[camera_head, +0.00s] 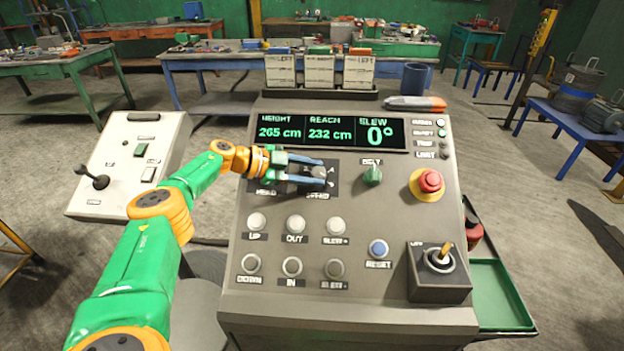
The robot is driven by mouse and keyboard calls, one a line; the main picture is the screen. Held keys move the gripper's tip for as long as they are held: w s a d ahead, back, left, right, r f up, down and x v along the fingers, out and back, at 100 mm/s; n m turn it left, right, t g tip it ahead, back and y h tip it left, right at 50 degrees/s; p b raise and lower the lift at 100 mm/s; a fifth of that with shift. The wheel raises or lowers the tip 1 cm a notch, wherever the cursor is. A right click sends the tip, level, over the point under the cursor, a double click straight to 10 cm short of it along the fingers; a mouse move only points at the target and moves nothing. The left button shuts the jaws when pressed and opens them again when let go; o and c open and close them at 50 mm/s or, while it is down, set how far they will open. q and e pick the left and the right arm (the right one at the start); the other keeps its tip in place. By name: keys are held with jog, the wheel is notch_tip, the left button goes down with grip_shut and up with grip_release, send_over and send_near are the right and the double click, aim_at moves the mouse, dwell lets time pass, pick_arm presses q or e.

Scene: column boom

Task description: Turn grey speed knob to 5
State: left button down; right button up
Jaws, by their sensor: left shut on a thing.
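The grey speed knob (318,173) sits on a dark plate in the upper middle of the sloped control panel (385,215). My left gripper (318,171) reaches in from the left, low over the panel, and its two blue-grey fingers are shut on the knob. The fingers hide part of the knob and its scale, so I cannot read the number it points to. The label under it is partly readable. The display (330,132) above shows height 265 cm, reach 232 cm and slew 0°. My right gripper is not in view.
A green knob (372,174) and a red emergency button (429,182) on a yellow base stand right of the speed knob. Several round push buttons lie below. A white side box (128,165) stands left.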

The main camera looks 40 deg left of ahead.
pick_arm(q)
jog(key=shift+m+g+b, duration=0.3)
dwell(0.4)
jog(key=shift+c, duration=2)
grip_release()
jog(key=v, duration=0.7)
jog(key=shift+a+b, duration=0.1)
jog(key=shift+b, duration=0.2)
jog(key=shift+w, duration=0.1)
